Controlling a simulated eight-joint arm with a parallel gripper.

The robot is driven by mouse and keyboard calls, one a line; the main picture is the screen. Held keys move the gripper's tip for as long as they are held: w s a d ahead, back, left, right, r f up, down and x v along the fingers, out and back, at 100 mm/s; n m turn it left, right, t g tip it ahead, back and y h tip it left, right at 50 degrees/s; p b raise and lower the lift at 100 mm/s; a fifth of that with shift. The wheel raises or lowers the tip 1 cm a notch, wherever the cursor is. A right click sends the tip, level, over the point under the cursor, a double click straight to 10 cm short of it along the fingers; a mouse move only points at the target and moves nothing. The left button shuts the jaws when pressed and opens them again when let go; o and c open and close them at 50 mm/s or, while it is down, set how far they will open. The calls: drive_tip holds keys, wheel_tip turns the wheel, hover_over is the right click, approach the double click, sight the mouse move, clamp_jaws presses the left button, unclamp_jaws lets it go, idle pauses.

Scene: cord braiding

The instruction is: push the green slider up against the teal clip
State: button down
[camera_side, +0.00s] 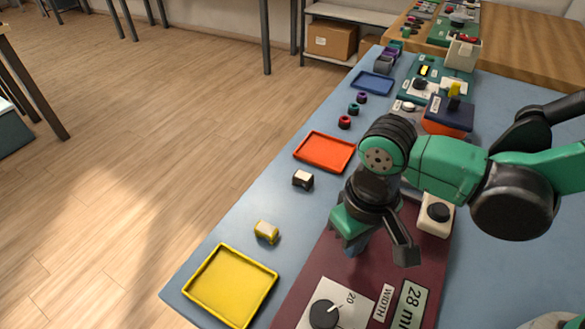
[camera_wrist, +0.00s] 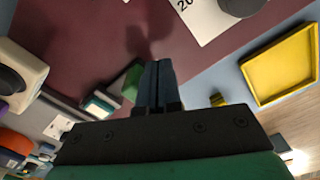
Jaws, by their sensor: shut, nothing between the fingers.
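My gripper (camera_side: 353,250) is shut and empty, pointing down over the maroon board (camera_side: 318,262). Its closed fingers (camera_wrist: 158,80) stand in the middle of the wrist view. A green block, which looks like the green slider (camera_wrist: 132,82), shows just left of the fingers. It is partly hidden by them, and I cannot tell whether they touch. Farther left, a pale teal-edged piece (camera_wrist: 100,105) sits by a grey rail; it may be the teal clip, but I cannot be sure. In the side view my arm hides both pieces.
On the board are a dial (camera_side: 323,314), a "28 mm" width label (camera_side: 411,304) and a cream block with a black knob (camera_side: 436,215). To the left lie a yellow tray (camera_side: 231,286), a yellow piece (camera_side: 266,231), a black-and-white piece (camera_side: 303,179) and an orange-red tray (camera_side: 325,151).

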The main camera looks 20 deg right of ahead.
wheel_tip(320, 180, up, 11)
idle(0.7)
drive_tip(key=shift+s, duration=0.1)
drive_tip(key=w+d+m+t, duration=0.1)
drive_tip(key=d+t, duration=0.2)
drive_tip(key=d, duration=0.6)
drive_tip(key=w+d+f+m+t, duration=0.1)
drive_tip(key=d+t, duration=0.3)
drive_tip(key=d, duration=0.6)
drive_tip(key=shift+w+d+f+m, duration=0.25)
drive_tip(key=shift+w+m, duration=0.25)
drive_tip(key=shift+w, duration=0.2)
